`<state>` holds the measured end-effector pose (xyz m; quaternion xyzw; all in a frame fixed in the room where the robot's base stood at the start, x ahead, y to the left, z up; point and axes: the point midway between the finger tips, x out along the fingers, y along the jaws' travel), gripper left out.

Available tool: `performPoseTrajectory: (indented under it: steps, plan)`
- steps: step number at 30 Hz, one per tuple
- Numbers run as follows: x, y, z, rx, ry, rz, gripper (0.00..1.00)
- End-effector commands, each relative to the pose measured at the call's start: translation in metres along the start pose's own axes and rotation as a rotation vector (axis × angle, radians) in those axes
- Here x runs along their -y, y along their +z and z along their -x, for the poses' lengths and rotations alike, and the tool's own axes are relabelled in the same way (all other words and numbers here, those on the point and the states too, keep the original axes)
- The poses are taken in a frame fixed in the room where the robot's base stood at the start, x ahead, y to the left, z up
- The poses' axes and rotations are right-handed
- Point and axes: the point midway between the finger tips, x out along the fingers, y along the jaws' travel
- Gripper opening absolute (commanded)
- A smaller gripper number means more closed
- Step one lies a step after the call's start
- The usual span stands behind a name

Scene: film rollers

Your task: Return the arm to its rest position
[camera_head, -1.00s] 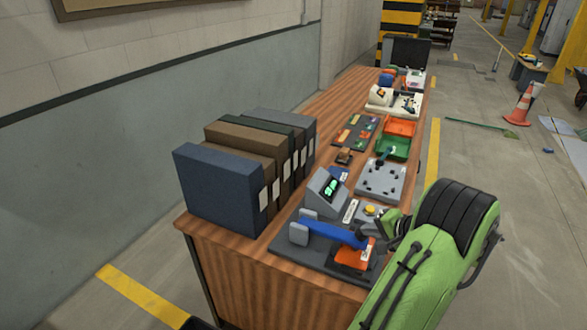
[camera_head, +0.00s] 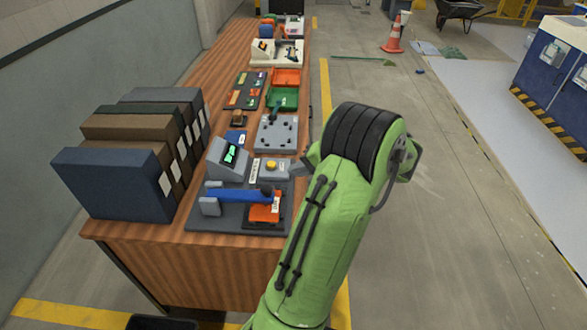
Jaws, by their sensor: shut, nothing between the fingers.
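My green arm (camera_head: 330,235) with its black ribbed joint (camera_head: 362,140) rises from the bottom of the head view and stands at the right edge of the long wooden bench. My gripper (camera_head: 297,169) shows only as a small grey part jutting out left of the arm, above the bench's right side. It is shut and holds nothing. Most of it is hidden behind my arm.
A device with a blue lever (camera_head: 238,194) and an orange block (camera_head: 265,208) sits at the bench's near end. Several binders (camera_head: 110,183) stand at left. A grey plate (camera_head: 277,134) and green tray (camera_head: 283,97) lie farther back. Open floor (camera_head: 450,220) is at right.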

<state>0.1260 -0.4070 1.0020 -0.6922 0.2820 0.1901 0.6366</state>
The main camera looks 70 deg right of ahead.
Motion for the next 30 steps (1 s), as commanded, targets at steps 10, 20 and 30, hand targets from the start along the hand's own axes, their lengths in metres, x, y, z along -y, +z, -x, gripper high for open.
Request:
performPoseTrajectory:
  steps: [10, 20, 30]
  plan:
    - [0.0, 0.0, 0.0, -0.001, -0.001, 0.001, 0.0]
    - [0.037, 0.02, -0.016, 0.053, 0.035, 0.1, 0.0]
    - [0.188, 0.234, -0.034, 0.334, 0.228, 0.79, 0.0]
